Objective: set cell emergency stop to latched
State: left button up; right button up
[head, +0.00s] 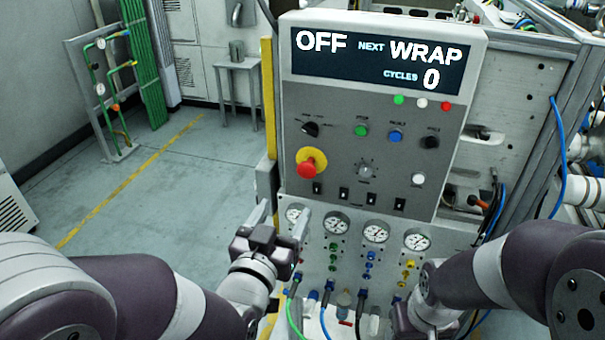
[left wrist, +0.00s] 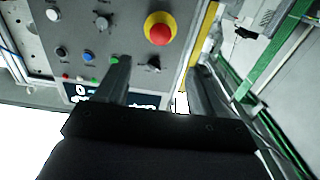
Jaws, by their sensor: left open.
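The cell emergency stop is a red mushroom button (head: 307,170) on a yellow collar, at the left of the grey control panel (head: 400,190). In the left wrist view the red button (left wrist: 160,34) shows upside down at the top, beyond the fingers. I cannot tell from its height whether it is pressed in. My left gripper (head: 282,216) is open and empty, below and a little left of the button, apart from it. Its two spread fingers also show in the left wrist view (left wrist: 157,72). My right arm reaches in from the right; its fingers are out of frame.
A display (head: 378,62) reads OFF, NEXT WRAP, CYCLES 0. A black selector (head: 310,129) sits just above the button, a grey dial (head: 366,171) to its right, small switches below. Gauges (head: 336,223) and hoses lie lower. A yellow post (head: 268,100) stands left; floor there is open.

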aim_at(305, 172)
pick_arm(q)
jog(key=p+x, duration=0.3)
jog(key=x, duration=0.9)
jog(key=shift+w, duration=0.1)
